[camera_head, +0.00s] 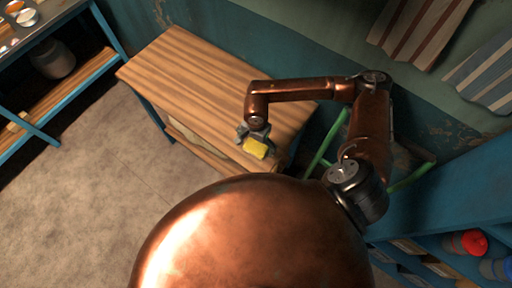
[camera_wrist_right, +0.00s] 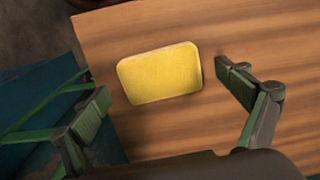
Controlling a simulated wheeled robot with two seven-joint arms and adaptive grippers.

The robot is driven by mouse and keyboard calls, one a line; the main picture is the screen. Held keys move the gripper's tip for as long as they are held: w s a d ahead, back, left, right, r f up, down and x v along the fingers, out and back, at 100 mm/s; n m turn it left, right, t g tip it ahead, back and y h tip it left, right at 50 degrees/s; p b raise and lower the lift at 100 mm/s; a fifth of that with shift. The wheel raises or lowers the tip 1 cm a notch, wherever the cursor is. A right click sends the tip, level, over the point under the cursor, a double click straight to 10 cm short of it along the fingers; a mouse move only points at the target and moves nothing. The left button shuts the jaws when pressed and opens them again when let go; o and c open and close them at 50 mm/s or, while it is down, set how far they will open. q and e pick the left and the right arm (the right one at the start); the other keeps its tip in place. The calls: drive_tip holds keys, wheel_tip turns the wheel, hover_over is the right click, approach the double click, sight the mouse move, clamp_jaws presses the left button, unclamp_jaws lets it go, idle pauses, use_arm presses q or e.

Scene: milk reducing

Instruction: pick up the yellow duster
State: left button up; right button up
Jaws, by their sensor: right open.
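The yellow duster (camera_head: 255,148) lies on the wooden table (camera_head: 190,75), near its front right edge. In the right wrist view the duster (camera_wrist_right: 160,73) is a flat, rounded yellow block resting on the striped wood (camera_wrist_right: 250,30). My right gripper (camera_head: 254,136) is directly above the duster in the head view and covers part of its surroundings. In the wrist view the right gripper (camera_wrist_right: 165,85) is open, with one finger to the left of the duster and one to the right. A gap shows between each finger and the duster. My left gripper is not in view.
A blue shelf (camera_head: 75,85) with a pot (camera_head: 52,60) stands at the left. Another blue shelf (camera_head: 440,205) with red-capped items (camera_head: 468,242) is at the right. Green tubing (camera_head: 325,150) stands beside the table. Striped cloths (camera_head: 420,25) hang on the wall.

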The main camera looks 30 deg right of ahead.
drive_tip(key=shift+f, duration=0.85)
drive_tip(key=shift+c, duration=0.2)
drive_tip(key=c, duration=1.2)
drive_tip(key=shift+r, duration=0.15)
drive_tip(key=shift+w+r, duration=0.1)
drive_tip(key=shift+r, duration=0.5)
drive_tip(key=s+a+r+b, duration=0.2)
drive_tip(key=s+a+r, duration=0.7)
drive_tip(key=s+r, duration=0.1)
drive_tip(key=shift+s+r, duration=0.4)
drive_tip(key=shift+r, duration=0.4)
